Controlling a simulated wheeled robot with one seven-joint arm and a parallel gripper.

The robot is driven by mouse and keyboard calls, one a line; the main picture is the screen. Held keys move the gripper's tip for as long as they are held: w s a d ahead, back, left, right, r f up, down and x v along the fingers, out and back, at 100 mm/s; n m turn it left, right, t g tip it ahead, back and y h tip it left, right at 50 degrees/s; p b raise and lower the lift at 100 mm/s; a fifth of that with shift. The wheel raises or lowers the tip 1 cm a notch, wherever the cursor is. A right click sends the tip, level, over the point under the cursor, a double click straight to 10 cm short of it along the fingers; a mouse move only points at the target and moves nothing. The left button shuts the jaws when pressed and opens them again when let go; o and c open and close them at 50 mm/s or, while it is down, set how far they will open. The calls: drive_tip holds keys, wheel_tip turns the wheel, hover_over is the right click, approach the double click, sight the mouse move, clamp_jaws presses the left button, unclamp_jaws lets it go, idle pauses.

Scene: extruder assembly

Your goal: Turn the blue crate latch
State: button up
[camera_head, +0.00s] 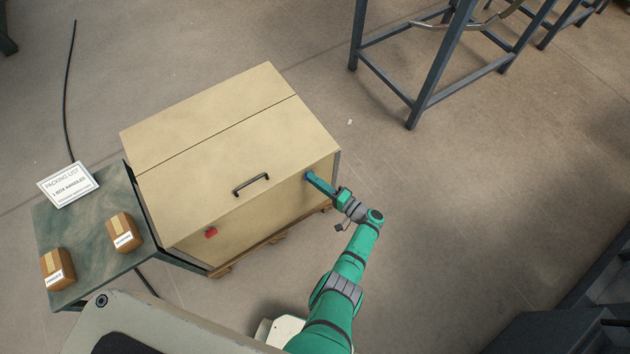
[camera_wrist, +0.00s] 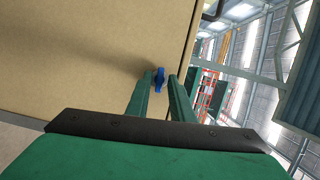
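The crate (camera_head: 215,125) is a large tan box with a dark handle (camera_head: 251,190) on its lid. The blue latch (camera_head: 307,176) is on the crate's front side towards the right and is mostly hidden by my fingers in the head view. In the wrist view the blue latch (camera_wrist: 159,80) stands upright on the tan panel, between my fingertips. My gripper (camera_head: 313,181) is at the latch. In the wrist view my gripper (camera_wrist: 161,77) has its fingers apart, one on each side of the latch, with a narrow gap showing. Contact is not clear.
A red latch (camera_head: 211,232) sits further left on the same side. The crate rests on a wooden pallet (camera_head: 270,241). A green table (camera_head: 90,221) with two small boxes and a packing list sign (camera_head: 68,185) stands left.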

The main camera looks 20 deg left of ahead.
drive_tip(key=shift+s+d, duration=0.1)
drive_tip(key=s+d, duration=0.3)
drive_tip(key=d, duration=0.1)
drive_tip(key=shift+s+d, duration=0.35)
idle(0.4)
drive_tip(key=v, duration=1)
drive_tip(key=shift+d, duration=0.4)
drive_tip(key=shift+s, duration=0.1)
